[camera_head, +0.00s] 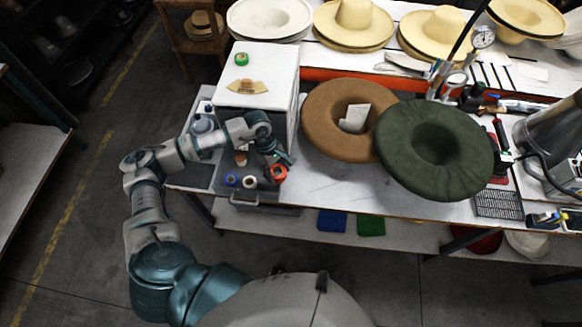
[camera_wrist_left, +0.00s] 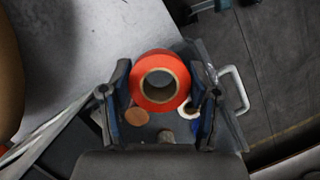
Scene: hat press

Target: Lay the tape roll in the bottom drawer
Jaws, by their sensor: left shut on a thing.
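The red tape roll (camera_head: 283,178) is between the fingers of my left gripper (camera_head: 272,163), over the right side of the open bottom drawer (camera_head: 262,194). In the left wrist view, both fingers of the gripper (camera_wrist_left: 162,98) press on the sides of the red tape roll (camera_wrist_left: 160,56), whose open core faces the camera. The drawer's handle (camera_wrist_left: 241,88) shows at right there. Below the roll, the drawer holds a blue roll (camera_head: 231,180), a white roll (camera_head: 250,181) and a tan round piece (camera_wrist_left: 137,117). The gap between roll and drawer floor is hard to judge. My right gripper is out of view.
The white cabinet (camera_head: 262,80) stands behind the drawer, with a green tape roll (camera_head: 242,59) on top. A brown hat (camera_head: 325,110) and a dark green hat (camera_head: 460,165) are to the right on the bench. Bare bench top lies right of the drawer.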

